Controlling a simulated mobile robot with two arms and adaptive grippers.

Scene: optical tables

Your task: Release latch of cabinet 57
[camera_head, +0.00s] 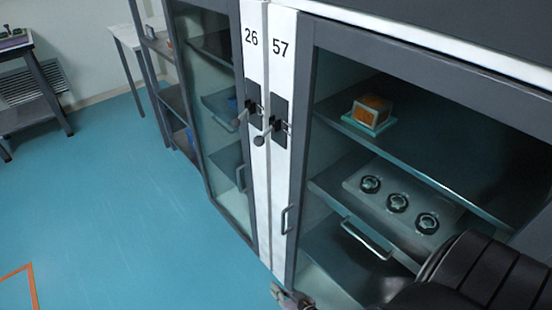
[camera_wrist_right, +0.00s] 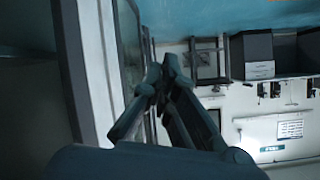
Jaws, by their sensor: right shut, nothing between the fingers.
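Cabinet 57 (camera_head: 283,78) stands at the right in the head view, its number on a white strip. Its dark latch (camera_head: 279,118) sits below the number, with a lever and round knob angled down to the left. A vertical door handle (camera_head: 287,219) is lower on the dark frame of its glass door, which looks closed. My right gripper (camera_head: 284,293) is at the bottom edge of the head view, well below the latch and below the door handle. Its fingers (camera_wrist_right: 168,62) are shut and empty in the right wrist view. My left gripper is not in view.
Cabinet 26 (camera_head: 254,60), with a similar latch, adjoins on the left. Blue floor (camera_head: 120,210) is clear at left. A table (camera_head: 22,50) stands far left.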

